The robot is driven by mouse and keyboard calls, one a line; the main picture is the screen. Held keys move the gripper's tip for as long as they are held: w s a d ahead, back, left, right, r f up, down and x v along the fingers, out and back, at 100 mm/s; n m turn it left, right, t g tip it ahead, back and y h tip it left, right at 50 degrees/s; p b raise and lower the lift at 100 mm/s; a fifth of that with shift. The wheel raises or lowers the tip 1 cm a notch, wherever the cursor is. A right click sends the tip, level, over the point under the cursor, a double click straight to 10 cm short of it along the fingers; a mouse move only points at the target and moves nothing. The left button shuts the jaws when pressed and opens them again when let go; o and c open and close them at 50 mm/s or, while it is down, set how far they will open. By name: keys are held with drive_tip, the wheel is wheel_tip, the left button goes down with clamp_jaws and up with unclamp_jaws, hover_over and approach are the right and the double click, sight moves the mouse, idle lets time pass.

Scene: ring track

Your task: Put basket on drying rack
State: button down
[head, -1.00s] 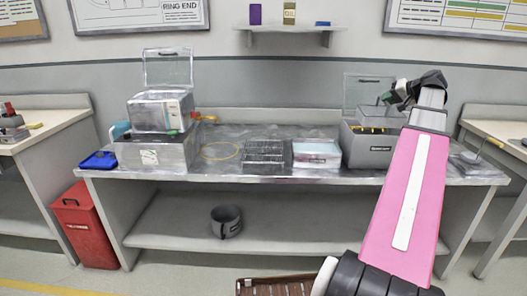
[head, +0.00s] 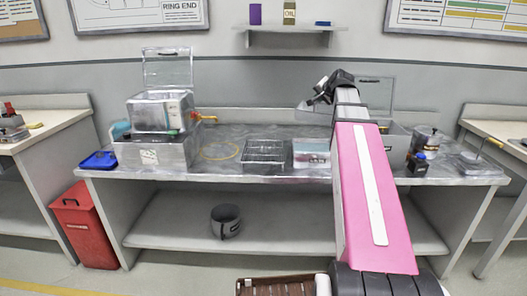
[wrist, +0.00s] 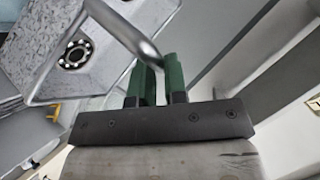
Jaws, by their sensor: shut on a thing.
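The basket (wrist: 112,62) is grey metal and fills the upper left of the wrist view, with a round bearing (wrist: 77,53) inside it. My gripper (wrist: 160,78) has green fingers shut on the basket's metal handle bar. In the head view my gripper (head: 313,100) holds the basket (head: 314,116) in the air above the bench; it is small there and partly blends with the background. The drying rack (head: 263,153) is a low wire frame on the bench, left of and below the gripper, with nothing seen on it.
A white-and-grey box (head: 311,154) stands just right of the rack. A grey open-lidded machine (head: 393,140) is behind my arm. A cleaner (head: 160,112) with raised lid stands at left, a yellow ring (head: 220,151) beside it. A jar (head: 425,140) and dark bottle (head: 418,165) are at right.

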drive_tip(key=w+a+m+h, duration=0.2)
drive_tip(key=w+a, duration=0.3)
drive_tip(key=a, duration=0.7)
drive_tip(key=shift+f, duration=0.4)
drive_tip(key=shift+w, duration=0.1)
